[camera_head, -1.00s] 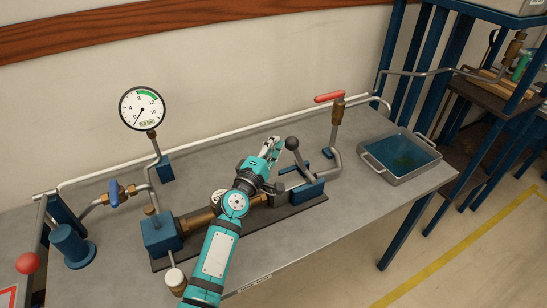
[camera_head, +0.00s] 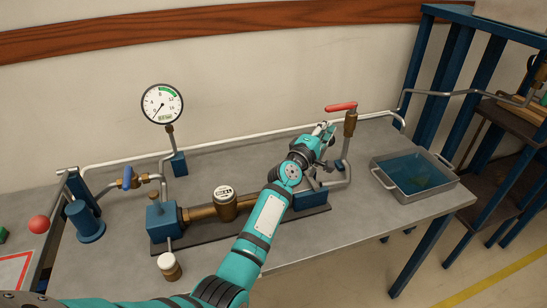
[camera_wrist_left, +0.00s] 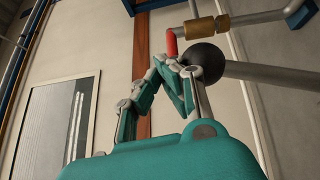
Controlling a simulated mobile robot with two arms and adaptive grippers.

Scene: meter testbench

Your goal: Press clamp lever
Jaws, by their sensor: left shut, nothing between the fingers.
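The clamp lever shows in the left wrist view as a dark round knob (camera_wrist_left: 204,58) on a grey rod. My left gripper (camera_wrist_left: 174,64) is shut and empty, with its fingertips close to the knob; I cannot tell whether they touch. In the head view, my left gripper (camera_head: 326,130) is above the right end of the bench fixture, and the arm hides most of the lever. A blue clamp block (camera_head: 311,196) shows partly below the arm. A brass meter (camera_head: 226,206) sits in the line to the left. My right gripper is not in view.
A red-handled valve (camera_head: 342,107) stands just right of my gripper. A pressure gauge (camera_head: 162,103) and a blue-handled valve (camera_head: 127,178) are to the left. A metal tray of water (camera_head: 448,184) is at the bench's right end. The front of the bench (camera_head: 350,225) is clear.

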